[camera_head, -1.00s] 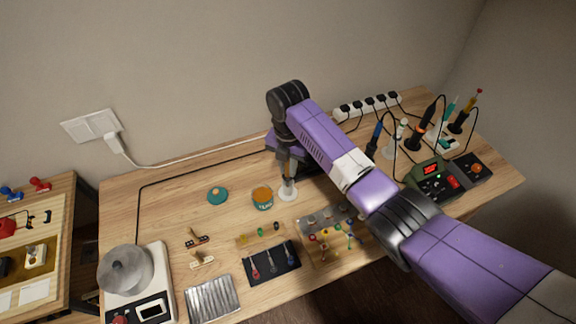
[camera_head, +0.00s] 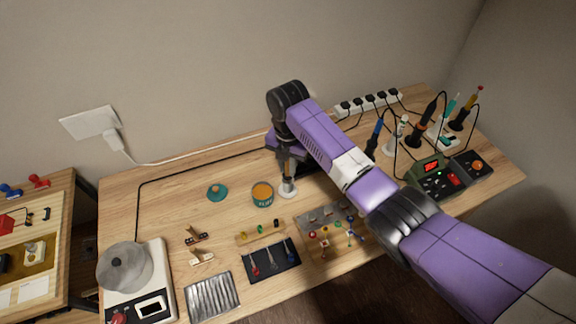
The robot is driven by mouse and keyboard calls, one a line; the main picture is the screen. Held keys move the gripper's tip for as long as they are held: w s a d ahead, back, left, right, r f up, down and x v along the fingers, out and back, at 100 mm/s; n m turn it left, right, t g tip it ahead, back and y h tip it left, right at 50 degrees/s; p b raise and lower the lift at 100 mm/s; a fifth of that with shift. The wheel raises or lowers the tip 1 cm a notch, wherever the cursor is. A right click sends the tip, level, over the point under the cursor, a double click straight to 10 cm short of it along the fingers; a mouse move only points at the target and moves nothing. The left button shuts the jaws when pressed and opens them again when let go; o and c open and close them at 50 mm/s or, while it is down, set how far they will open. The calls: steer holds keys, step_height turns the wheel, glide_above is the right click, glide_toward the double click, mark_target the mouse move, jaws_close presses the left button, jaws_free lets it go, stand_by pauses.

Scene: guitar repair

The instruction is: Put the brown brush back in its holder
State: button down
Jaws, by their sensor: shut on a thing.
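My gripper (camera_head: 287,168) points down at the back middle of the workbench, below the dark wrist of my purple arm. It is shut on the brown brush, of which only a small part shows between the fingers and the holder. The holder (camera_head: 288,191) is a small pale upright piece with a round white base, standing on the bench directly below the gripper. The brush and holder overlap in this view, and I cannot tell how deep the brush sits in it.
An open flux tin (camera_head: 262,198) stands just left of the holder, with its teal lid (camera_head: 217,193) farther left. A black tool mat (camera_head: 272,262) and a parts tray (camera_head: 322,212) lie in front. A soldering station (camera_head: 436,178) stands right, beyond my arm.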

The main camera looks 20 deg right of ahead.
steer(key=shift+f, duration=0.1)
steer(key=shift+f+b, duration=0.5)
steer(key=shift+f, duration=0.25)
steer(key=c, duration=1.3)
jaws_free()
steer(key=shift+o, duration=0.3)
steer(key=o, duration=0.6)
steer(key=shift+r, duration=0.1)
